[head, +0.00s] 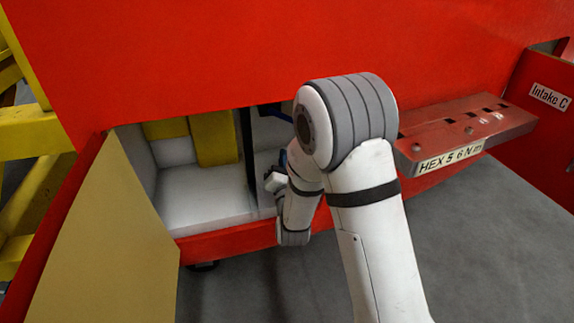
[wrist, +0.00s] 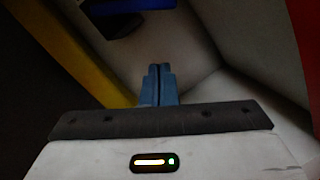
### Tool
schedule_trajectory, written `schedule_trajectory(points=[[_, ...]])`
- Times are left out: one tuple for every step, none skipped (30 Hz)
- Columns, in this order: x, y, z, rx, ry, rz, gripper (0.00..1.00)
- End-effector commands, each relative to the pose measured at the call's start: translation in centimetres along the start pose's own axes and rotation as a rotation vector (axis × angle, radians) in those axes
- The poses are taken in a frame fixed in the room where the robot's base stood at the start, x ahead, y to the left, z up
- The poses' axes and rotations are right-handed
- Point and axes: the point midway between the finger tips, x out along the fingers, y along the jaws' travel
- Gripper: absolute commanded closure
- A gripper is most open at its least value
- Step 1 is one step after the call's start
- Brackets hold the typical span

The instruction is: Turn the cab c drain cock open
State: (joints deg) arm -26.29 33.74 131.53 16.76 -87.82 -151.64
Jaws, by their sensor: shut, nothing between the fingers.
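My gripper (wrist: 160,70) shows in the wrist view with its two blue fingers together and nothing between them. Beyond the fingertips, at the top edge, is a blue bar (wrist: 138,5) with a dark part (wrist: 122,22) by it. It may be the drain cock's handle, but it is cut off by the frame, and no cab label is readable. The fingertips look apart from it. In the head view my arm reaches into the open compartment (head: 205,212) in the red nosecone (head: 240,50); my arm hides much of its right side, and the fingers are not clear there.
Yellow blocks (head: 213,138) and a dark upright divider (head: 246,150) are in the compartment. A tan-faced open flap (head: 105,235) stands at left. A red tool ledge (head: 465,130) marked "HEX 5 6 Nm" juts out at right, near a panel labelled "Intake C" (head: 549,97). Pale walls (wrist: 265,95) surround the gripper.

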Motion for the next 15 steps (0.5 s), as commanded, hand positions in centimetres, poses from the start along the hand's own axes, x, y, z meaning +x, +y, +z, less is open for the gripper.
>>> schedule_trajectory(points=[[1.2,-0.1,0.0,0.000,-0.004,0.000,1.00],[1.9,-0.1,0.1,0.000,-0.004,-0.001,1.00],[2.8,-0.2,0.1,0.001,-0.005,-0.002,1.00],[3.4,-0.3,0.1,0.001,-0.004,-0.003,1.00],[4.0,-0.3,0.1,0.001,-0.005,-0.003,1.00],[4.8,-0.3,0.2,0.001,-0.005,-0.004,1.00],[4.8,-0.2,1.1,0.001,-0.007,-0.004,1.00],[4.8,-0.2,1.6,0.000,-0.007,-0.004,1.00],[4.9,-0.3,2.2,0.000,-0.006,-0.005,1.00],[5.0,-0.3,2.6,0.000,-0.006,-0.005,1.00],[5.1,-0.3,2.9,0.000,-0.006,-0.005,1.00],[5.1,-0.3,3.3,0.000,-0.005,-0.006,1.00],[5.2,-0.4,3.5,0.000,-0.004,-0.006,1.00],[5.2,-0.4,3.7,-0.001,-0.004,-0.006,1.00],[5.3,-0.4,3.9,-0.001,-0.004,-0.006,1.00]])
